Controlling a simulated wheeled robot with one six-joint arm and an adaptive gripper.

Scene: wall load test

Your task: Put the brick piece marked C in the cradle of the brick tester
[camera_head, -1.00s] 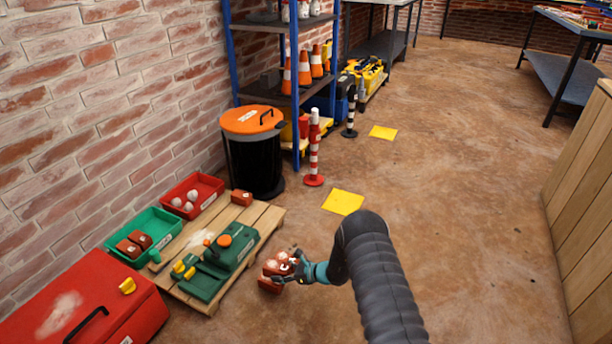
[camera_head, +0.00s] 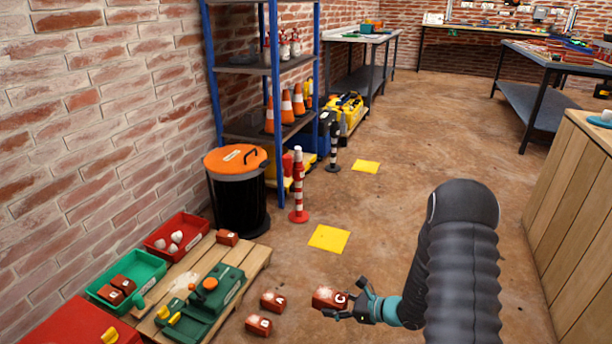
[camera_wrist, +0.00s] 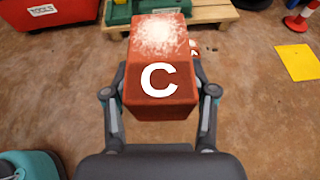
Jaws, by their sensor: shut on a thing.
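The brick piece marked C (camera_head: 327,298) is red-brown with a pale dusty top and a white letter. My gripper (camera_head: 350,302) is shut on it and holds it out to the right of the pallet. In the wrist view the brick C (camera_wrist: 158,68) sits between the two fingers of my gripper (camera_wrist: 160,100), its letter facing the camera. The green brick tester (camera_head: 215,296) stands on the wooden pallet, with an orange knob on top and yellow parts at its near left end. I cannot make out its cradle clearly.
Two other brick pieces (camera_head: 272,301) (camera_head: 258,325) lie on the floor beside the pallet (camera_head: 255,262). A small brick (camera_head: 227,238) lies on its far end. A green bin (camera_head: 150,268) with bricks and a red bin (camera_head: 163,231) stand along the wall. A striped post (camera_head: 298,190) stands beyond.

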